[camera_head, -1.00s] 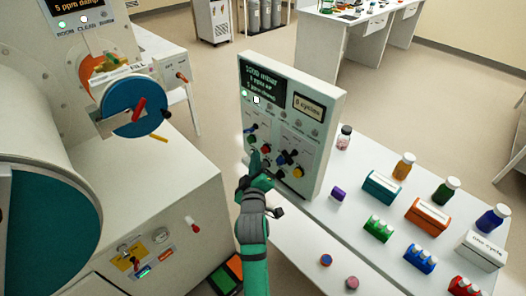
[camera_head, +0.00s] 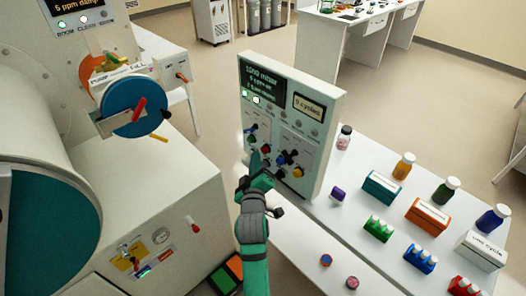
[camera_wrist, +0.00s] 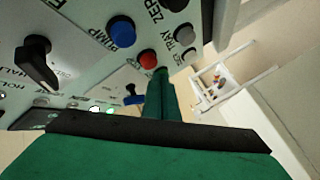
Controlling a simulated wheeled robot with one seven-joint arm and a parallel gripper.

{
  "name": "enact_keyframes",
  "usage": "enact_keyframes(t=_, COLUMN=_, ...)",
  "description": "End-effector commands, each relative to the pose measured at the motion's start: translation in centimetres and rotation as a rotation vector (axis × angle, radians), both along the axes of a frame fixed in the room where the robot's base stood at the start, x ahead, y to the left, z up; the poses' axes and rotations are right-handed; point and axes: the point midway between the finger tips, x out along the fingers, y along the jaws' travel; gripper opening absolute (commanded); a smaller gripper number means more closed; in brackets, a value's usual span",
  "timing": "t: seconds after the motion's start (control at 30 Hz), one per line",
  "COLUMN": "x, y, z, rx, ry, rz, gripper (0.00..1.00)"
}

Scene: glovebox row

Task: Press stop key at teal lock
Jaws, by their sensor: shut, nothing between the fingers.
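The white control panel (camera_head: 318,150) stands upright on the bench, with a dark screen and two groups of knobs and buttons. My gripper (camera_head: 256,160) is shut and empty at the lower part of its left group. In the wrist view, the shut fingertips (camera_wrist: 161,74) are at or just in front of a red button (camera_wrist: 148,58); I cannot tell whether they touch it. The button's label is mostly hidden. A blue button (camera_wrist: 122,31) marked PUMP and a grey button (camera_wrist: 185,35) are beside it. A large teal-ended cylinder (camera_head: 45,235) is at the left edge.
A smaller cylinder with a blue disc (camera_head: 138,108) and red handle sticks out at the upper left. Right of the panel, the white bench (camera_head: 345,215) holds a teal box (camera_head: 381,188), an orange box (camera_head: 427,216) and several bottles. Floor is open behind the panel.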

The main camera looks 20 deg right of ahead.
Motion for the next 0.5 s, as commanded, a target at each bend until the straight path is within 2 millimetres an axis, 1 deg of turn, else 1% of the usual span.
enact_keyframes(t=0.27, x=0.27, y=-0.71, z=0.0, rx=0.0, ry=0.001, rz=-0.001, gripper=0.0)
enact_keyframes(t=0.5, x=0.29, y=-0.75, z=0.0, rx=0.0, ry=0.0, rz=0.0, gripper=0.0)
